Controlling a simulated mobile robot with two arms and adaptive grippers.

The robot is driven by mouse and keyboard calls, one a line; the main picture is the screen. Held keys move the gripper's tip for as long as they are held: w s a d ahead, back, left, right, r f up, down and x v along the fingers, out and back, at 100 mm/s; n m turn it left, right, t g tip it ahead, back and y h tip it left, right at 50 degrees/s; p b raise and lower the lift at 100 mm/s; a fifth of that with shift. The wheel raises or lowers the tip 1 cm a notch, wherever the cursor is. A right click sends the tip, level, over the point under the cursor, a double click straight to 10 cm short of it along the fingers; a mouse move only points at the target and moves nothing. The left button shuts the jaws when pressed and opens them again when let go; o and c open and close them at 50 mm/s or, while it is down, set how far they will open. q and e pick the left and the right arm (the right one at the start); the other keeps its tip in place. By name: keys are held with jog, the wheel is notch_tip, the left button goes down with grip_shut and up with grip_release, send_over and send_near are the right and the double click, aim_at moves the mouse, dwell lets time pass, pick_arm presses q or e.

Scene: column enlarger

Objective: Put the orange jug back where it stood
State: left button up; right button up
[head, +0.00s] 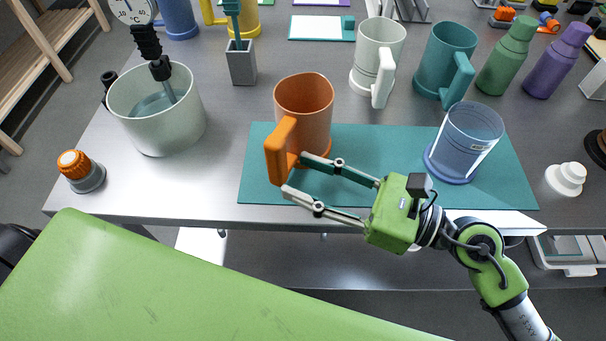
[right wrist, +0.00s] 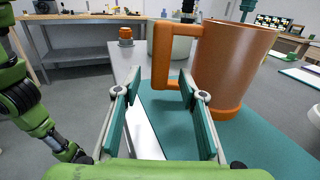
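The orange jug (head: 305,100) stands upright on the teal mat (head: 385,150), toward its left part, with its handle facing the front left. It shows large in the right wrist view (right wrist: 228,65), with the handle (right wrist: 162,55) ahead of the fingers. My right gripper (head: 294,174) is open, its fingertips around the lower end of the handle in the head view. In the right wrist view the fingers (right wrist: 160,95) are well apart with nothing clamped between them. I cannot tell whether a finger touches the jug. My left gripper is not in view.
A clear blue jug (head: 468,140) stands on the mat's right part. A white jug (head: 378,55) and a teal jug (head: 445,60) stand behind. A pale pot (head: 158,125) and an orange-capped jar (head: 80,170) stand left. The bench between pot and mat is clear.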

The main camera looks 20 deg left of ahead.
jog(key=shift+d+f+b, duration=0.1)
jog(key=shift+d+b, duration=0.2)
jog(key=shift+d, duration=0.3)
jog(key=shift+s+d+b, duration=0.1)
jog(key=shift+d+b, duration=0.2)
jog(key=shift+d, duration=0.15)
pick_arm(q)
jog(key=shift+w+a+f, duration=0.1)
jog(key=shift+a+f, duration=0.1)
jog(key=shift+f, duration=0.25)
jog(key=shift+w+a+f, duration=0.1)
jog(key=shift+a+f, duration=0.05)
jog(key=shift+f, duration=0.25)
pick_arm(e)
jog(key=shift+d, duration=0.25)
jog(key=shift+d, duration=0.1)
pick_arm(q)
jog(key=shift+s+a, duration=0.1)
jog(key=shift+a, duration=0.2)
pick_arm(e)
jog(key=shift+s+d, duration=0.15)
jog(key=shift+d, duration=1.15)
jog(key=shift+s+d, duration=0.2)
jog(key=shift+d, duration=1.05)
jog(key=shift+s+d, duration=0.15)
jog(key=shift+d, duration=1.15)
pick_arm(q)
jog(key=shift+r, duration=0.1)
